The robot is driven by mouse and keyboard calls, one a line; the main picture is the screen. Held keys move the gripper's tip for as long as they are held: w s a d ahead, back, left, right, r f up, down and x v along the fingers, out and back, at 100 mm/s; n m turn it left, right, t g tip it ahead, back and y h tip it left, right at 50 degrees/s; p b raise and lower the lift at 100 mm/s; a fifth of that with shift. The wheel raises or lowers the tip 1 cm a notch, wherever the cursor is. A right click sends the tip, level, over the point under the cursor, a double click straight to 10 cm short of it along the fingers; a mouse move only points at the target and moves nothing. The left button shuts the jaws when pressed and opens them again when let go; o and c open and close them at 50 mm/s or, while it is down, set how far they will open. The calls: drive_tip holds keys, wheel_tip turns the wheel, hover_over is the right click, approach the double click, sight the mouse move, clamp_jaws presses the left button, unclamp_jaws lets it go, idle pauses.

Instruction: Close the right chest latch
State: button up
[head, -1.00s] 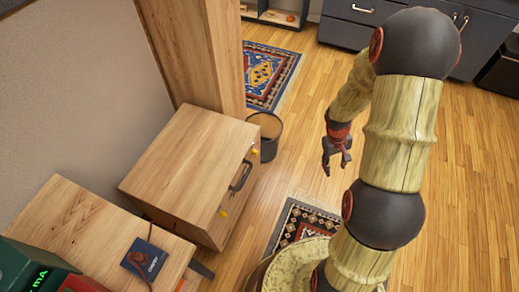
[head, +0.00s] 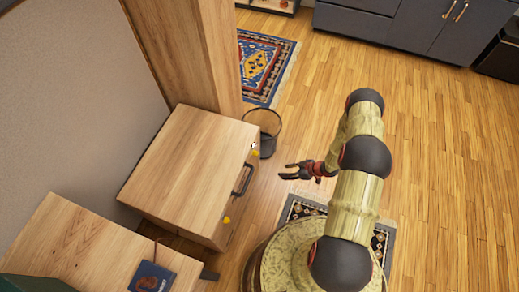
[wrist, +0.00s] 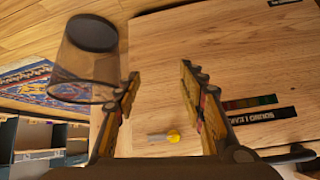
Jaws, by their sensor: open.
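The wooden chest (head: 185,160) stands at the left of the head view, with a black handle (head: 243,179) on its front. The right latch (head: 255,153) has a yellow knob, on the far side of the handle near the bin. The other yellow latch (head: 227,220) is on the near side. In the wrist view one latch (wrist: 173,136) shows as a yellow knob on a grey bar against the wood. My gripper (head: 283,172) is open and empty, apart from the chest, its fingers toward the chest front. In the wrist view its fingertips (wrist: 160,74) spread over bare wood.
A see-through dark bin (head: 264,130) stands just past the chest's far front corner and close to my gripper's left in the wrist view (wrist: 88,60). A wooden cabinet with a blue book (head: 152,278) is nearer. Open wooden floor (head: 440,170) lies to the right.

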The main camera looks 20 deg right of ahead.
drive_tip(key=w+a+r+n+t+y, duration=0.1)
drive_tip(key=w+a+r+n+y, duration=0.15)
drive_tip(key=w+r, duration=0.25)
drive_tip(key=t+y, duration=0.1)
drive_tip(key=y, duration=0.1)
approach(256, 153)
drive_tip(key=f, duration=0.2)
drive_tip(key=b+x, duration=0.2)
drive_tip(key=x, duration=0.5)
drive_tip(key=shift+w, duration=0.25)
drive_tip(key=shift+r, duration=0.1)
drive_tip(key=shift+c, duration=0.3)
clamp_jaws()
